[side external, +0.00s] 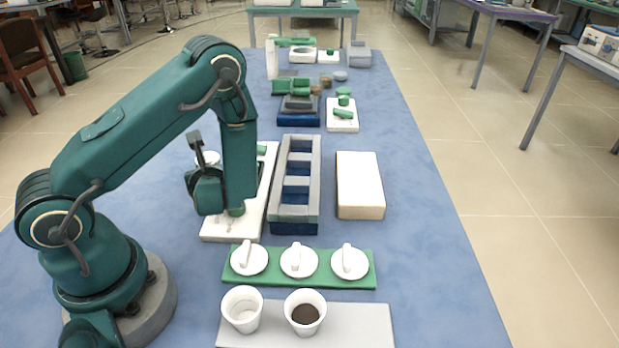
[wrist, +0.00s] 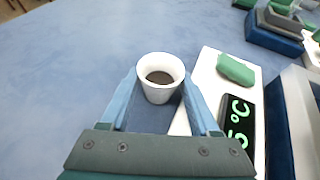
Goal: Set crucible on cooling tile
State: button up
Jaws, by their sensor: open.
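A white crucible (wrist: 160,92) with dark contents stands upright between the fingertips of my gripper (wrist: 161,84) in the wrist view. My gripper is open, with one finger on each side of the crucible; I cannot tell whether either touches it. In the side view my gripper (side external: 207,180) is at the left, beside the white panel, and the crucible's white rim (side external: 207,158) shows partly behind it. A pale, thick slab (side external: 360,180), which looks like the cooling tile, lies right of the grey-and-blue compartment block, with nothing on it.
The grey-and-blue block (side external: 296,227) stands between my gripper and the slab. A white panel (side external: 222,228) with a display (wrist: 238,120) lies close beside the crucible. Three white lids (side external: 298,262) sit on a green strip (side external: 367,278). Two more cups (side external: 242,310) stand on a grey plate (side external: 360,325) in front.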

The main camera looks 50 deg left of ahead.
jog(key=shift+w+a+f, duration=0.2)
jog(key=shift+a+f, duration=0.05)
jog(key=shift+a, duration=0.3)
jog(key=shift+c, duration=0.4)
grip_shut()
jog(key=shift+r, duration=0.15)
